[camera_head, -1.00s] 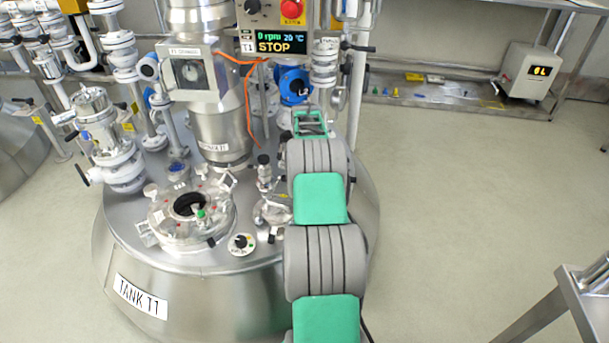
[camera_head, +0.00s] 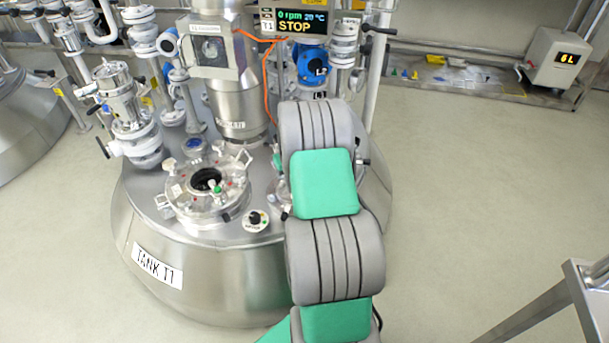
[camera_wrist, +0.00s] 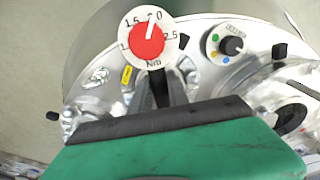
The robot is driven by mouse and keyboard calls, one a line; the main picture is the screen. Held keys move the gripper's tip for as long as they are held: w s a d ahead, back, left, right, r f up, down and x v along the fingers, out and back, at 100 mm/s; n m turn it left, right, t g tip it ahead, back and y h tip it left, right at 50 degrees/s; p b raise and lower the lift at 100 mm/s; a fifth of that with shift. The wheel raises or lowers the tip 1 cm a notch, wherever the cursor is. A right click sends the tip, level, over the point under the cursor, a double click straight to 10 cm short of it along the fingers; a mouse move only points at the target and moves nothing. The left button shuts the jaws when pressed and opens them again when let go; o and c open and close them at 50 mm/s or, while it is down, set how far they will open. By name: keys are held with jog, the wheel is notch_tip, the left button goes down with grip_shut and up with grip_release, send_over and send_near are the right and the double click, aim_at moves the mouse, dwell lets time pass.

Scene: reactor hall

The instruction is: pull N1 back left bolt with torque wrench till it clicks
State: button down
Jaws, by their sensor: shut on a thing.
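The torque wrench shows in the wrist view as a round white dial with a red centre (camera_wrist: 146,42), marked in Nm with numbers around 2.0. My gripper (camera_wrist: 166,92) is shut on the wrench, with the dial just beyond the fingers. The tank T1 lid (camera_wrist: 205,75) lies below it. In the head view my arm hides the gripper, the wrench and the right part of the lid. I cannot make out the N1 back left bolt or whether the wrench is on it.
The open round manway (camera_head: 206,187) is on the lid left of my arm. A small black knob (camera_head: 256,218) sits near the lid's front edge. A blue motor-like unit (camera_head: 312,66) and the control panel (camera_head: 293,21) stand behind.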

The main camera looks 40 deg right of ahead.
jog(key=w+a+m, duration=0.3)
jog(key=a+m, duration=0.2)
jog(key=shift+w+m+p, duration=0.4)
jog(key=shift+p, duration=0.05)
jog(key=shift+r, duration=0.1)
jog(key=shift+n+g, duration=0.3)
jog(key=shift+n, duration=0.3)
jog(key=r+p, duration=0.2)
jog(key=s+r+p, duration=0.1)
jog(key=r+p, duration=0.1)
jog(key=shift+s+d, duration=0.1)
jog(key=shift+d, duration=0.15)
jog(key=shift+r, duration=0.15)
